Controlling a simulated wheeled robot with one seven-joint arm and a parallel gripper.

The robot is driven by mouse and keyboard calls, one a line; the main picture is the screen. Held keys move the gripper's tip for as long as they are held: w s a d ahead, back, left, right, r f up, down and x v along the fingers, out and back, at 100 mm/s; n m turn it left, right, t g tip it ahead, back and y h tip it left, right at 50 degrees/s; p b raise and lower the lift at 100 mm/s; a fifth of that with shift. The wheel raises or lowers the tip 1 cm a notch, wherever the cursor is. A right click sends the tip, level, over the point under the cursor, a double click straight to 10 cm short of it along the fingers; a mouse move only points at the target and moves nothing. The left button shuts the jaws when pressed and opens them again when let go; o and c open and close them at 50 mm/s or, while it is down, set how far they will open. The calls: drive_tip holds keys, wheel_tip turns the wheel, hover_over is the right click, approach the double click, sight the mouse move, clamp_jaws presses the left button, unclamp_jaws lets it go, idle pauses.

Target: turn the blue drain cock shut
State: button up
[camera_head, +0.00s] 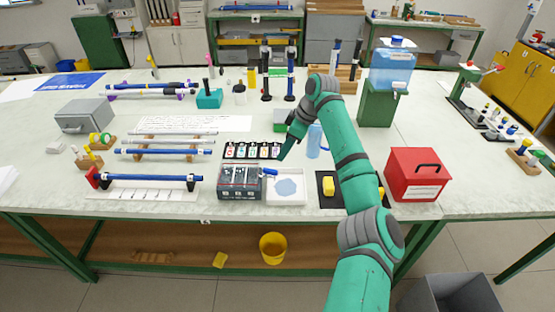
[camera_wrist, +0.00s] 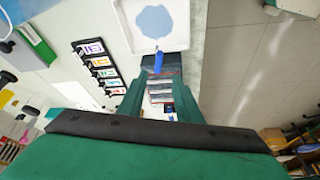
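A pale blue puddle (camera_head: 286,188) lies in the tray. My gripper (camera_head: 282,156) is above and just behind the cock, pointing down. In the wrist view the fingers (camera_wrist: 158,78) are spread with nothing held. The blue cock (camera_wrist: 158,60) shows just beyond the fingertips, roughly in line with the gap. I cannot tell whether the cock is open or shut, or whether liquid drips.
A row of labelled cards (camera_head: 252,151) lies behind the tank. A blue bottle (camera_head: 314,141) stands behind the tray, partly beside my arm. Rods on racks (camera_head: 168,152) are left.

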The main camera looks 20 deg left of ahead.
sight(272, 170)
drive_tip(key=x, duration=1)
drive_tip(key=shift+w+a+f, duration=0.1)
drive_tip(key=shift+w+f, duration=0.1)
drive_tip(key=shift+f, duration=0.15)
clamp_jaws()
